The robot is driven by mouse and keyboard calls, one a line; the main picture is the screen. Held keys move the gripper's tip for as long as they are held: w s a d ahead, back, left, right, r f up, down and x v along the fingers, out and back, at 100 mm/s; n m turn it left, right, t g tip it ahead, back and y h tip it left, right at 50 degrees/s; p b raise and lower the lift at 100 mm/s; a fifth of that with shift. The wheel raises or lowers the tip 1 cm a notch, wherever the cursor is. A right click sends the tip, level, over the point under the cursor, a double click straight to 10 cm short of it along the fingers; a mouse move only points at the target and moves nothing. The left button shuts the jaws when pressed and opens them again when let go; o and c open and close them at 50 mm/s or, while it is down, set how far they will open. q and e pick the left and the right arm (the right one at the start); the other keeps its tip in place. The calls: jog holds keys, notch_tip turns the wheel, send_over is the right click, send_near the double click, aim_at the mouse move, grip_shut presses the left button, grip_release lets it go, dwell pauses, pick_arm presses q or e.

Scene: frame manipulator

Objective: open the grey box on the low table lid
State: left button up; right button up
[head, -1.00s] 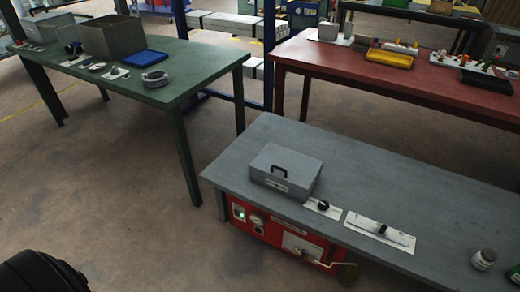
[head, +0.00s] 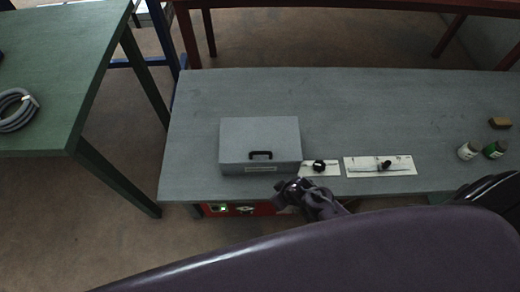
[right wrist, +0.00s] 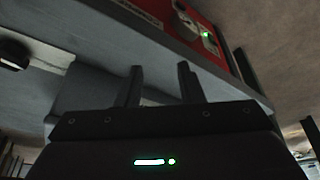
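The grey box (head: 245,135) sits on the low grey table (head: 330,105), near its front left corner. Its lid looks shut, and a black handle (head: 261,155) is on the side facing me. My right gripper (head: 285,188) is at the table's front edge, just below the box's front right corner in the head view. It appears apart from the handle. In the right wrist view the two fingers of my right gripper (right wrist: 158,85) stand apart with nothing visible between them. My left gripper is not in view.
White plates with black knobs (head: 319,167) (head: 384,165) lie right of the box. Small jars (head: 469,150) (head: 495,149) and a brown block (head: 500,123) are at the right. A green table (head: 60,75) with a coiled hose (head: 16,110) stands left. The table behind the box is clear.

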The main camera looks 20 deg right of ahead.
aim_at(260, 152)
jog(key=w+r+n+y+b, duration=0.2)
jog(key=w+r+n, duration=0.9)
jog(key=r, duration=0.4)
jog(key=shift+m+g, duration=0.3)
jog(key=shift+g, duration=0.1)
jog(key=x, duration=0.3)
jog(key=w+b+x, duration=0.1)
jog(key=x, duration=0.2)
jog(key=shift+w+f, duration=0.2)
jog(key=shift+f, duration=0.05)
grip_shut()
